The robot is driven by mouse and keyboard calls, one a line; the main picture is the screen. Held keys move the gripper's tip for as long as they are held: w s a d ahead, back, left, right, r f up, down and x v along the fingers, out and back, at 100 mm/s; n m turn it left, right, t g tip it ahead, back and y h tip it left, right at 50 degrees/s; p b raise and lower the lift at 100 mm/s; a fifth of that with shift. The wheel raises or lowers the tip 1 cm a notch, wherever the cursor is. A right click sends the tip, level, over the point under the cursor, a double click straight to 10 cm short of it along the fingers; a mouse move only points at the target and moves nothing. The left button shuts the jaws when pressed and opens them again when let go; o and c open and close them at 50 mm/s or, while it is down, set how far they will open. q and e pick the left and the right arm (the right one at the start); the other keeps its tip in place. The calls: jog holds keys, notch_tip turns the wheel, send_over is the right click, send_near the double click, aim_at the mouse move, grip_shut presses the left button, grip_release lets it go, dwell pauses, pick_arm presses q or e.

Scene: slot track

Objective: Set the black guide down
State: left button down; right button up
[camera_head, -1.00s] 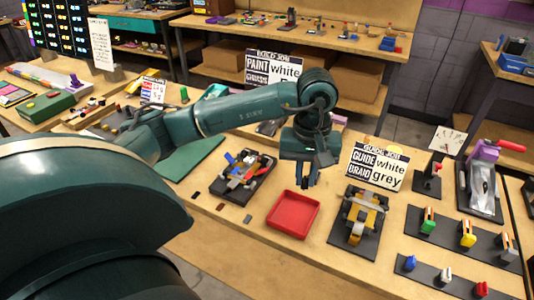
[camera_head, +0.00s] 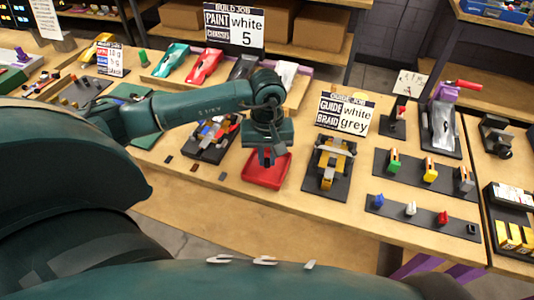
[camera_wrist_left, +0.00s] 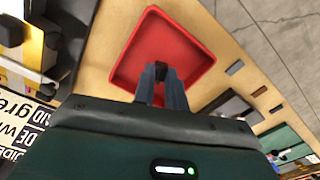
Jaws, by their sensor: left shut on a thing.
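My left gripper (camera_head: 266,158) is over the red tray (camera_head: 256,182) on the workbench. In the left wrist view its fingers (camera_wrist_left: 161,80) are shut on a small black guide (camera_wrist_left: 161,70) at their tips. Below them, the red tray (camera_wrist_left: 184,22) shows an empty floor where visible. I cannot tell whether the guide touches the tray. In the head view the guide is mostly hidden by the gripper. My right gripper is not in view.
A car on a dark stand (camera_head: 328,172) is right of the tray, under a guide job sign (camera_head: 343,115). Another car stand (camera_head: 211,137) is to the left. Small dark pieces (camera_head: 194,169) lie near the front edge. Racks of coloured parts (camera_head: 421,213) are farther right.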

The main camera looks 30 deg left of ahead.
aim_at(267, 160)
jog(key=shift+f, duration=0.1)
pick_arm(q)
jog(key=shift+f+b, duration=0.25)
jog(key=shift+b, duration=0.1)
jog(key=c, duration=1.4)
grip_release()
jog(key=shift+r, duration=0.15)
jog(key=shift+c, duration=0.2)
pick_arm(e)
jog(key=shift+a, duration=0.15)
pick_arm(q)
jog(key=shift+r+p, duration=0.2)
jog(key=shift+p, duration=0.2)
jog(key=shift+w+r, duration=0.1)
jog(key=shift+r, duration=0.2)
notch_tip(267, 160, up, 11)
jog(key=b, duration=0.1)
jog(key=shift+r, duration=0.2)
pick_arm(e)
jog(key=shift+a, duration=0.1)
pick_arm(q)
jog(key=shift+f, duration=0.1)
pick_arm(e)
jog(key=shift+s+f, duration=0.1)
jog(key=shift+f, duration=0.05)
